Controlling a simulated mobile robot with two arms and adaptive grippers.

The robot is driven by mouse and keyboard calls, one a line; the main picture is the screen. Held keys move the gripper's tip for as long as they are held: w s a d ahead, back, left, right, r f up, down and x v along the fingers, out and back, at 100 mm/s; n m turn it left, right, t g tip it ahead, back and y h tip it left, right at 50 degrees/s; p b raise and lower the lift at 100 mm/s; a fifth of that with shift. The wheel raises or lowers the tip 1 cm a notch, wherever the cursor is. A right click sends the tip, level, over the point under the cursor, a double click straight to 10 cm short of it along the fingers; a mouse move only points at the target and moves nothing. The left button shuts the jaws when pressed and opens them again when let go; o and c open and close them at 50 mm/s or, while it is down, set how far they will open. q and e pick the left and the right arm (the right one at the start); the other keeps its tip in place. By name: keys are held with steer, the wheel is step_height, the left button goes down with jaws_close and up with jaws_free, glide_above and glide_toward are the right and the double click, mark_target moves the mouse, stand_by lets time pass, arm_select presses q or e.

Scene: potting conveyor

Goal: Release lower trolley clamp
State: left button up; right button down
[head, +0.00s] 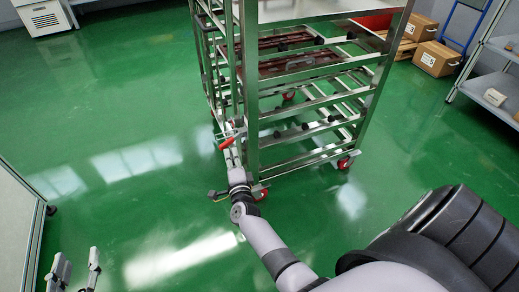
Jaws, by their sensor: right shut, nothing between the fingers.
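The steel trolley (318,100) is a tall open rack on red-wheeled castors. A clamp with a red handle (229,141) is on its lower near-left corner. My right gripper (231,156) reaches up from below and is right at the clamp, just under the red handle. Its fingers are shut with nothing seen between them; whether they touch the handle cannot be told. My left gripper (77,268) is at the bottom left, well away from the trolley, with its two fingers apart and empty.
A second rack frame (203,55) stands against the trolley's left side. Cardboard boxes (436,58) sit at the back right, beside a grey shelf (490,85). A white panelled unit (18,225) stands at the left edge. The green floor on the left is clear.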

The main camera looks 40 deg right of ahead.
arm_select(q)
steer(key=shift+w+d+r+t, duration=0.15)
steer(key=shift+r+t, duration=0.15)
steer(key=shift+r, duration=0.25)
arm_select(e)
steer(key=shift+w+a+r, duration=0.1)
steer(key=shift+w+a, duration=0.25)
steer(key=shift+w, duration=0.15)
arm_select(q)
steer(key=shift+d+h, duration=0.1)
steer(key=shift+h, duration=0.2)
arm_select(e)
steer(key=shift+w+a, duration=0.1)
steer(key=shift+a, duration=0.05)
arm_select(q)
steer(key=shift+r, duration=0.1)
